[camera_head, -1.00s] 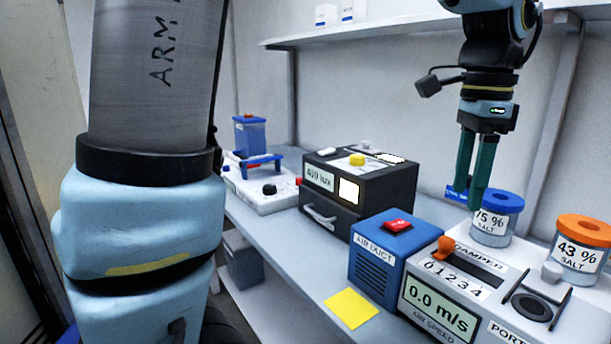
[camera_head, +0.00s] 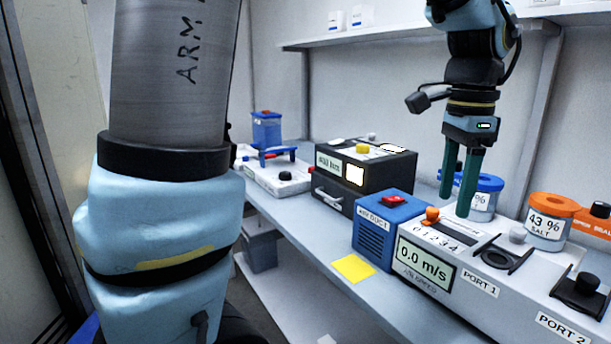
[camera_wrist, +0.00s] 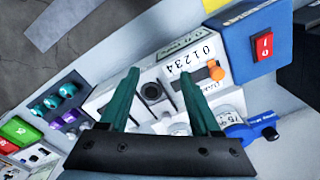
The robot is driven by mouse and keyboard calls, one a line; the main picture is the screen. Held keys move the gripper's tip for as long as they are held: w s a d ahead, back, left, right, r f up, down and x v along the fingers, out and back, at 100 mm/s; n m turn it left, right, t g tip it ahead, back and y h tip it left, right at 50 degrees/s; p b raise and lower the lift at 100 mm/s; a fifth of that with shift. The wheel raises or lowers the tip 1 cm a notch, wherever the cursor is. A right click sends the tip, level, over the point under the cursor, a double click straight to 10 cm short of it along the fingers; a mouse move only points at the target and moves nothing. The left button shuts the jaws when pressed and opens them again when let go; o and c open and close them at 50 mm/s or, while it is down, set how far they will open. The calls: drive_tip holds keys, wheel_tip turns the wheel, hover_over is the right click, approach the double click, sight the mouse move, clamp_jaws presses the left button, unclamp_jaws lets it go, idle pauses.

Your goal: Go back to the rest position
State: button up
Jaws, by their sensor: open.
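My gripper (camera_head: 456,192) hangs with its two green fingers pointing down, apart and with nothing between them. In the head view it is above the white air speed unit, partly in front of the blue-lidded salt jar (camera_head: 484,199). In the wrist view my gripper (camera_wrist: 160,95) is also open and empty, above the white unit (camera_wrist: 150,90) with its 0 to 4 scale. The orange damper knob (camera_head: 432,214) shows left of the fingers in the head view. I cannot see contact between the fingers and anything.
A blue air duct box (camera_head: 390,228) adjoins the white unit. A black lux box (camera_head: 395,170) stands behind it. An orange-lidded 43 % salt jar (camera_head: 548,230) is at the right. A yellow note (camera_head: 353,268) lies on the bench. A shelf (camera_head: 400,35) runs above.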

drive_tip(key=w+a+f+n, duration=0.4)
drive_tip(key=a, duration=0.4)
drive_tip(key=w+a+f+n, duration=0.4)
drive_tip(key=a+f+n, duration=0.1)
drive_tip(key=a, duration=0.2)
drive_tip(key=s+a+f+n, duration=0.1)
drive_tip(key=a+f+n, duration=0.2)
drive_tip(key=a, duration=0.4)
drive_tip(key=s+a+f+n+t, duration=0.1)
drive_tip(key=a+f+n, duration=0.2)
drive_tip(key=a+n, duration=0.2)
drive_tip(key=a, duration=0.3)
drive_tip(key=shift+f, duration=0.2)
idle(1.7)
